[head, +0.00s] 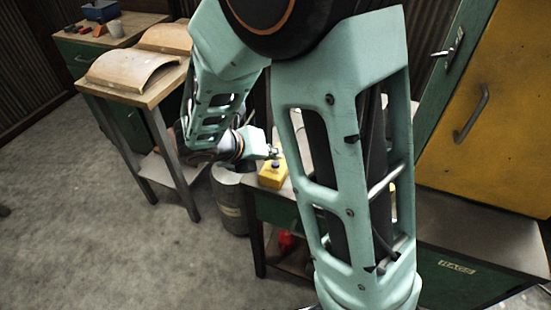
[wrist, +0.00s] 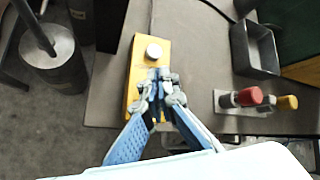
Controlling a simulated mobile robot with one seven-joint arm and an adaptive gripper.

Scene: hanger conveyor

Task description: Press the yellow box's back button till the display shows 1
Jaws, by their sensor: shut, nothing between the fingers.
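The yellow box (head: 272,178) stands on the grey bench top, near its left end in the head view. It also shows in the wrist view (wrist: 136,72), with a round white button (wrist: 153,52) on its top toward the upper end of the picture. My gripper (wrist: 160,76) is shut and empty, its fingertips over the box just below the white button in that view. I cannot tell whether the tips touch the box. The fingers cover the lower part of the box, and no display reading is visible. In the head view my gripper (head: 273,153) is just above the box.
A grey bench top (wrist: 190,55) has free room right of the box. Farther right are a dark tray (wrist: 256,48) and a rack with red-handled (wrist: 250,96) and yellow-handled (wrist: 287,102) tools. A metal bin (wrist: 50,50) stands left of the bench.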

